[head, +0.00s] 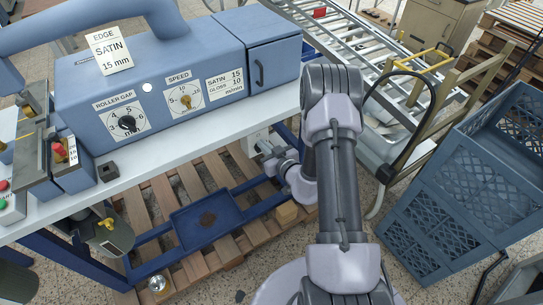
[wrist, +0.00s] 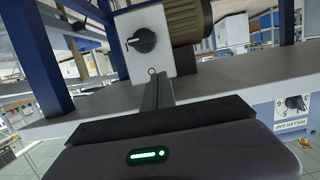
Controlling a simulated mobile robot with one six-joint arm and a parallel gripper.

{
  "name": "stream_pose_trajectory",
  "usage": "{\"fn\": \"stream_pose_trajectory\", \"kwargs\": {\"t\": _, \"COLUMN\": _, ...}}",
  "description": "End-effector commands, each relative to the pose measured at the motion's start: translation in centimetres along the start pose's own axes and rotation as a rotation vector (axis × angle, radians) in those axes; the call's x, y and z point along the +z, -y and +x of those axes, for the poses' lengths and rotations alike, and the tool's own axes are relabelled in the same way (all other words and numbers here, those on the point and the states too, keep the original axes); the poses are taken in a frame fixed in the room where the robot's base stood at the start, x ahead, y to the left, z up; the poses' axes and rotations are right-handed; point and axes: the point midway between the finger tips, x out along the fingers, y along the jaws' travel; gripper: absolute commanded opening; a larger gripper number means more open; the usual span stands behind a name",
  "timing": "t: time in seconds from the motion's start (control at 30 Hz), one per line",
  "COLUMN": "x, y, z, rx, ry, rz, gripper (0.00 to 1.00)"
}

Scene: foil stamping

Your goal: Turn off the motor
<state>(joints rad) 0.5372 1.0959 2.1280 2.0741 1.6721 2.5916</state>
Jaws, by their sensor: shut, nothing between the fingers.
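A black rotary knob (wrist: 142,40) with a pale pointer mark sits on a white switch box (wrist: 160,22) in the wrist view. A ribbed olive-brown motor (wrist: 185,22) is beside the box. In the head view the white box (head: 252,137) shows under the bench's front edge, partly hidden by my wrist. My gripper (head: 265,150) is close in front of it. In the wrist view my gripper (wrist: 154,76) is shut and empty, its tips pointing at the box, offset from the knob. I cannot tell whether the tips touch the box.
The blue machine (head: 180,70) with dials stands on the pale bench (head: 170,155). Blue frame bars and a wooden pallet (head: 170,200) lie below. A blue crate (head: 440,210) stands at right, a roller conveyor (head: 350,45) behind. Another motor (head: 108,238) is under the bench at left.

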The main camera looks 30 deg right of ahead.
Motion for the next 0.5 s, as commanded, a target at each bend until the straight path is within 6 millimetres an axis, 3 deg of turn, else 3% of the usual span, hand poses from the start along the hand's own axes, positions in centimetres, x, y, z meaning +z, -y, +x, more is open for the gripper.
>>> {"fn": "stream_pose_trajectory", "kwargs": {"t": 0.1, "x": 1.0, "y": 0.0, "z": 2.1, "rx": 0.001, "ry": 0.000, "rz": 0.001, "gripper": 0.00}}
{"fn": "stream_pose_trajectory", "kwargs": {"t": 0.3, "x": 3.6, "y": 0.0, "z": 2.6, "rx": 0.000, "ry": 0.001, "rz": 0.000, "gripper": 0.00}}
{"fn": "stream_pose_trajectory", "kwargs": {"t": 0.5, "x": 3.9, "y": 0.0, "z": 2.7, "rx": 0.000, "ry": 0.000, "rz": 0.000, "gripper": 0.00}}
